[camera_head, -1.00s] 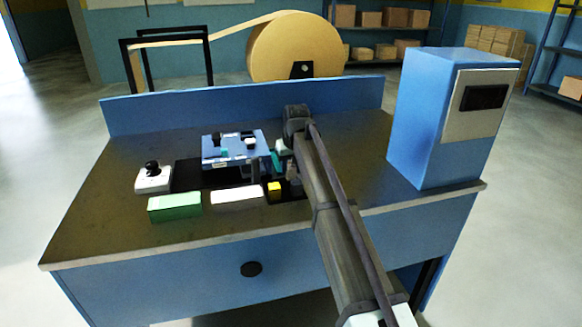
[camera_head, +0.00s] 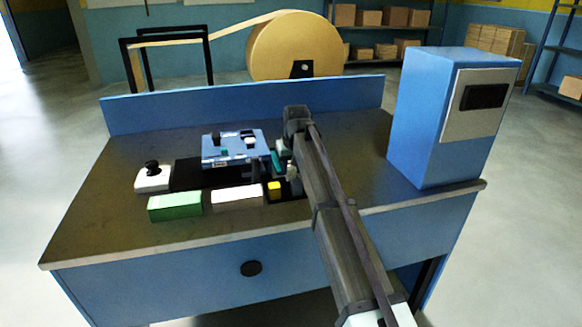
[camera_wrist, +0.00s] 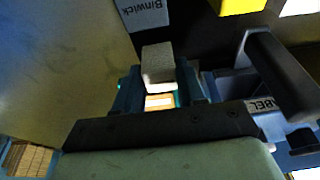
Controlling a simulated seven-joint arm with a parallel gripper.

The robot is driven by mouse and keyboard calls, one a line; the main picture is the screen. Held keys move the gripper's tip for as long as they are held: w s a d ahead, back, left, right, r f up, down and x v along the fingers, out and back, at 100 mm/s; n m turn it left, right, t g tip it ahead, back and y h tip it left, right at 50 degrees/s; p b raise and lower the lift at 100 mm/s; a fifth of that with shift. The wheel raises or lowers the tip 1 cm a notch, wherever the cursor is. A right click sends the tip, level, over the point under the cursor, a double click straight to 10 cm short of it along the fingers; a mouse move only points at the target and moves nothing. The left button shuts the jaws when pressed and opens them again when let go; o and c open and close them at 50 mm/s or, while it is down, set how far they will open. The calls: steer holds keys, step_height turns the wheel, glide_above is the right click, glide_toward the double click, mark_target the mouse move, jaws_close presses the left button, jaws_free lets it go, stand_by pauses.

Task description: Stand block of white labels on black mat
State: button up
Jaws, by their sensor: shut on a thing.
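My gripper (camera_wrist: 162,92) is shut on a pale grey-white block (camera_wrist: 158,62), apparently the block of white labels, held between its teal fingers. A bright orange-and-white patch shows just behind it, near the palm; I cannot tell what it belongs to. In the head view my gripper (camera_head: 283,165) is at the right end of the black mat (camera_head: 185,176), and the arm partly hides the block. The mat shows dark beyond the block in the wrist view (camera_wrist: 195,35). Whether the block touches the mat is unclear.
A blue fixture (camera_head: 235,148) with small parts stands close beside my gripper. A yellow block (camera_head: 274,190), a white block (camera_head: 237,197), a green block (camera_head: 175,207) and a grey piece marked Binwick (camera_wrist: 145,12) are near. A blue cabinet (camera_head: 415,120) stands right; tabletop between is clear.

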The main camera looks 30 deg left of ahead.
steer(key=shift+f, duration=0.55)
stand_by(0.5)
steer(key=o, duration=1.1)
steer(key=shift+r, duration=0.15)
steer(key=v, duration=1.3)
steer(key=shift+d+r, duration=0.1)
steer(key=shift+r, duration=0.2)
